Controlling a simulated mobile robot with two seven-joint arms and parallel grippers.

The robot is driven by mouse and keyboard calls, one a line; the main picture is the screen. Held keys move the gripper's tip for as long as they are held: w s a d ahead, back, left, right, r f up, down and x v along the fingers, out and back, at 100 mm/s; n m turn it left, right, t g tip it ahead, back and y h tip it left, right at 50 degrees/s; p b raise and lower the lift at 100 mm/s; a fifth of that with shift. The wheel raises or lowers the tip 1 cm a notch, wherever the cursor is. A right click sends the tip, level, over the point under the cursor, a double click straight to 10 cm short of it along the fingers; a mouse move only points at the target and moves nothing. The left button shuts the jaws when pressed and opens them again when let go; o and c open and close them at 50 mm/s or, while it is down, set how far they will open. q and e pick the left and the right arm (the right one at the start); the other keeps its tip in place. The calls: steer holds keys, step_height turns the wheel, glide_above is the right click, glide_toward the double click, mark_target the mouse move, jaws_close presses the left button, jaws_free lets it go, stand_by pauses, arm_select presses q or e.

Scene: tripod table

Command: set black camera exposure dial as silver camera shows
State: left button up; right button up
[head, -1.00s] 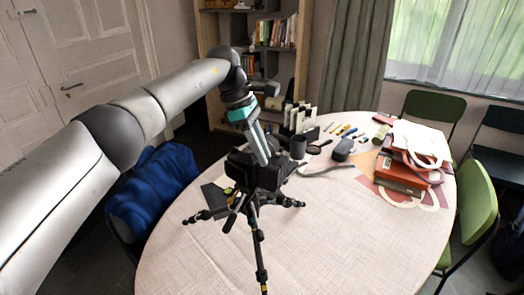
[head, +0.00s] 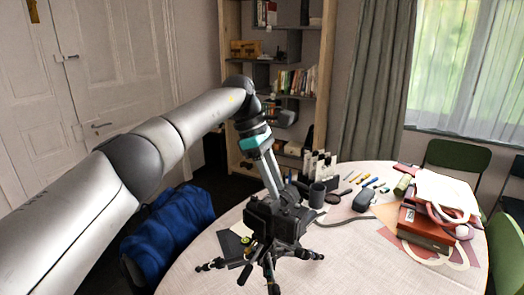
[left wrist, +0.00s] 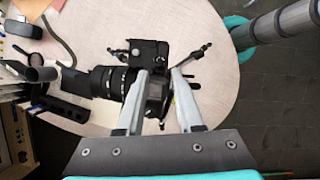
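The black camera (head: 262,222) sits on a tripod (head: 270,270) that stands on the round table. In the left wrist view the camera body (left wrist: 150,52) and its thick lens (left wrist: 108,84) are seen from above. My left gripper (head: 279,196) is at the top of the camera. In the left wrist view its two fingers (left wrist: 160,72) are apart, with a dark part of the camera between them. I cannot tell whether they touch it. The exposure dial and its setting cannot be made out. I cannot identify a silver camera. My right gripper is not in view.
A dark mug (head: 317,194), a grey pouch-like object (head: 364,200) with a strap, several pens and a stack of books and papers (head: 432,220) lie to the right on the table (head: 350,265). The front right tabletop is clear. A blue bag (head: 170,232) is at the left.

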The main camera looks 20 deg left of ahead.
arm_select(q)
steer(key=p+v, duration=0.3)
steer(key=v, duration=0.7)
steer(key=shift+r, duration=0.2)
